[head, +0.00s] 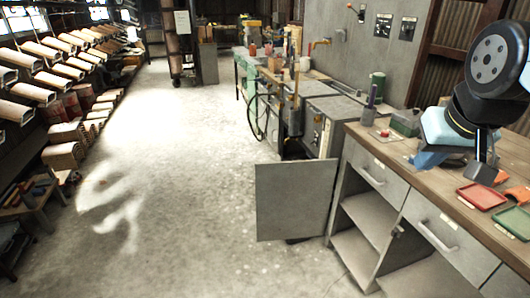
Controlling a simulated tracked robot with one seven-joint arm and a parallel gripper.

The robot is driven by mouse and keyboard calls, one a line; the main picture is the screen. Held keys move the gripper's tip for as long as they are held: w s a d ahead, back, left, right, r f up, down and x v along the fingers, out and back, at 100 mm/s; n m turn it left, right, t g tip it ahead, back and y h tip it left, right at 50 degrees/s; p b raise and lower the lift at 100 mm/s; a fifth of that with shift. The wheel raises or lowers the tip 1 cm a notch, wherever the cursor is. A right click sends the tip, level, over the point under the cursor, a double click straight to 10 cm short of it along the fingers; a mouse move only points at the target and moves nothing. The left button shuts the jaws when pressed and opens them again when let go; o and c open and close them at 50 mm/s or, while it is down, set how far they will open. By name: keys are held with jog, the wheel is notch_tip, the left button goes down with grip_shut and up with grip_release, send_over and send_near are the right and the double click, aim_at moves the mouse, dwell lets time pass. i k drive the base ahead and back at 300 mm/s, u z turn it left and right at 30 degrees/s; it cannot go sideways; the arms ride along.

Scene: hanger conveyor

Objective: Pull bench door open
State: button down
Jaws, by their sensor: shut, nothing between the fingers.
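The bench door (295,202) is a flat grey panel at the left end of the workbench (420,172). It stands swung out from the bench front, over the floor, and the compartment behind it shows open with a shelf (372,222) inside. My gripper (483,172) is at the right, above the bench top, shut and empty. It is well to the right of the door and apart from it. Its fingertips are small and partly hard to make out.
Drawers with handles (437,236) are in the bench front. A red tray (481,196) and a green tray (512,222) lie on the bench top. A grey machine (322,125) stands behind the door. The concrete floor (175,190) to the left is clear.

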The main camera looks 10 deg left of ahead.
aim_at(293, 198)
jog(key=u, duration=0.25)
jog(key=i, duration=0.9)
jog(key=u, duration=0.55)
